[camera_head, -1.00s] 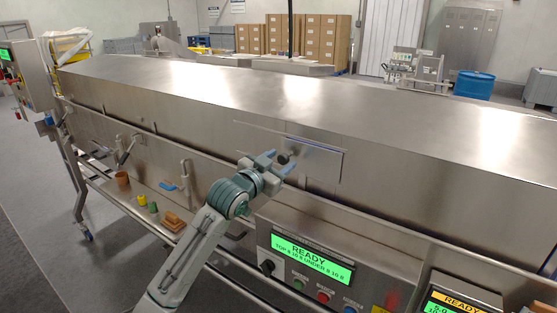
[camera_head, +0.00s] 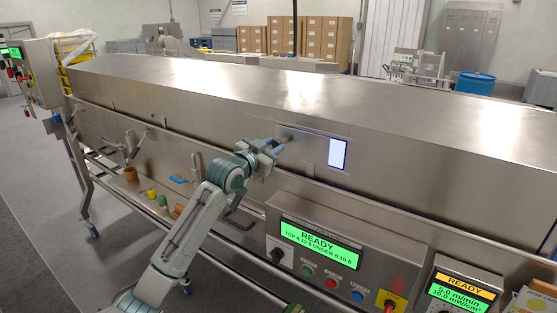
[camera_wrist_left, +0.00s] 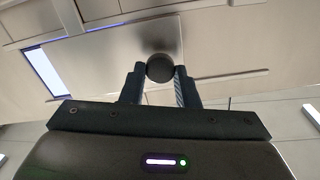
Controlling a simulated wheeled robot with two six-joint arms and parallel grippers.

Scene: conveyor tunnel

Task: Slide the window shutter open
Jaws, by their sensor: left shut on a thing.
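The window shutter (camera_head: 307,146) is a flat steel plate on the side of the long metal tunnel. A bright, blue-edged strip of the window (camera_head: 337,153) shows at its right end; the strip also shows at the left of the left wrist view (camera_wrist_left: 45,72). My left gripper (camera_head: 277,146) is at the shutter's left part. In the left wrist view its two fingers (camera_wrist_left: 159,80) are closed on the dark round shutter knob (camera_wrist_left: 160,67), which stands out from the plate. The knob is mostly hidden in the head view. My right gripper is not in view.
A control panel with a green READY screen (camera_head: 320,245) and buttons juts out below the shutter. A smaller yellow-and-green display (camera_head: 462,290) stands at the lower right. A lower rail shelf holds a brown cup (camera_head: 131,175) and small coloured items. Pipe handles stick out at left.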

